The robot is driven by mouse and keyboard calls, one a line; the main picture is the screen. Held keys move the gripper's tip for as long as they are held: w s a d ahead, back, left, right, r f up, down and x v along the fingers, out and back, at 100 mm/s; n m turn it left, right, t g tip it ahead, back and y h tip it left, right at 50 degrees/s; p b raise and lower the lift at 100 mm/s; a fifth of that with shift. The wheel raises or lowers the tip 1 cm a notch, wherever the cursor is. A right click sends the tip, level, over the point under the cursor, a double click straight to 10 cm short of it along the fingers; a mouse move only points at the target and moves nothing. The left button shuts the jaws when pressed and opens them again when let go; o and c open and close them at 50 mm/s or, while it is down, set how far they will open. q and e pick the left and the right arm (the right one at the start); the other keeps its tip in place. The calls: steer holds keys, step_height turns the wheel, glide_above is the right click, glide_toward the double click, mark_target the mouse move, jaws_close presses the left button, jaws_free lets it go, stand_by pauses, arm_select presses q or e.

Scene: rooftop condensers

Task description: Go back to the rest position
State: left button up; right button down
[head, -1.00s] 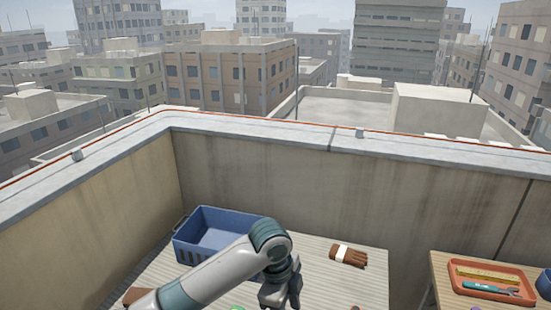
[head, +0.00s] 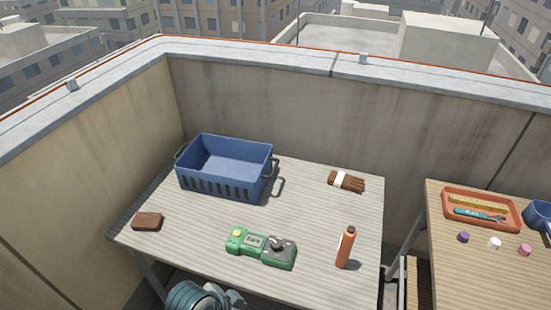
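My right gripper is not in view. On the table stand an empty-looking blue crate (head: 225,188), a brown block (head: 147,221), a green device with a yellow button (head: 260,247), an upright orange bottle (head: 345,248) and a pair of brown gloves with a white band (head: 346,181). No gripper touches any of these.
A second wooden table (head: 480,270) stands at the right, past a gap. It holds an orange tray (head: 449,208) with tools, a blue mug (head: 538,214) and small purple, white and pink pieces. A parapet wall (head: 300,130) closes off the back and left.

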arm_select(q)
steer(key=s+a+f+n+y, duration=0.2)
steer(key=s+a+n+y, duration=0.35)
steer(key=s+a, duration=0.9)
step_height(320, 180, down, 27)
steer(key=a+n+h, duration=0.1)
steer(key=h, duration=0.1)
steer(key=s+a+f+g, duration=0.2)
steer(key=s+a+f, duration=0.1)
steer(key=s+f, duration=1.5)
steer(key=shift+a+f+y, duration=0.2)
steer(key=shift+f+y, duration=0.15)
steer(key=shift+f, duration=0.05)
